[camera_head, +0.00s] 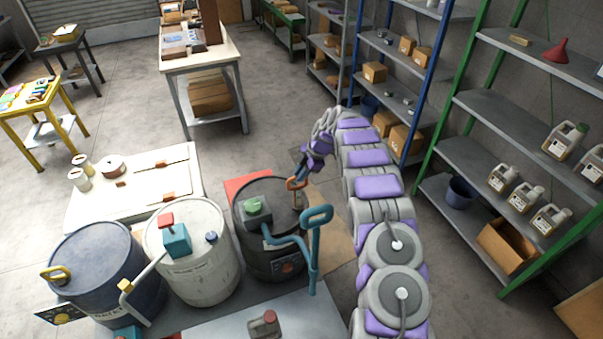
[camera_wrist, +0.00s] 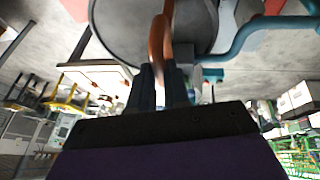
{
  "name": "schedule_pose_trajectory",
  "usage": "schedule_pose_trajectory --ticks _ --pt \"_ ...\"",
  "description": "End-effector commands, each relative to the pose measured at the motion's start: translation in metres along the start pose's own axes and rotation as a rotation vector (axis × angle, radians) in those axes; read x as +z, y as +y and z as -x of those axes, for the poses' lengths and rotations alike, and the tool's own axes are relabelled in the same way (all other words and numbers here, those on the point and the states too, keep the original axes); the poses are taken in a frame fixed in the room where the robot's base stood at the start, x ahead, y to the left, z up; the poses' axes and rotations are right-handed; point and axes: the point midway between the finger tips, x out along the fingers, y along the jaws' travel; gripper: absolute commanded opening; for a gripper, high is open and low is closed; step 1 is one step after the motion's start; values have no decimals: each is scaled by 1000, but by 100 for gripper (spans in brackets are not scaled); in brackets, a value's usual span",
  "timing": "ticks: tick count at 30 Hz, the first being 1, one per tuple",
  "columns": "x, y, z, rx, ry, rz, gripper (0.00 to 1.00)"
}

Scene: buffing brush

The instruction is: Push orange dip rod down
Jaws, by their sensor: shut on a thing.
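The orange dip rod handle (camera_head: 296,183) stands above the lid of the dark drum (camera_head: 262,238), with a short length of rod visible below it. My gripper (camera_head: 301,176) reaches it from above and behind, with its fingers shut on the orange handle. In the wrist view, the orange handle (camera_wrist: 157,40) sits between the fingertips of my gripper (camera_wrist: 163,72), in front of the round drum lid (camera_wrist: 115,25). How deep the rod goes into the drum is hidden.
A teal pump with a looped handle (camera_head: 315,215) stands at the dark drum's right. A white drum (camera_head: 195,250) and a blue drum (camera_head: 100,270) stand to the left. Shelves (camera_head: 480,150) with jugs line the right side. Open floor (camera_head: 260,120) lies behind the drums.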

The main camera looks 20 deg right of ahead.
Motion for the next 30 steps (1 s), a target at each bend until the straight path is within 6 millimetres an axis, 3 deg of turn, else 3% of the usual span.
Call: schedule_pose_trajectory --ticks 5,14,24,25,30 --pt "6 -4 -24 -2 4 3 0" --pt "30 -18 -86 -6 5 2 0" --pt "31 -18 -91 -8 4 3 0" --pt "31 -18 -92 -8 4 3 17" --pt "32 -19 -90 -6 3 2 34"
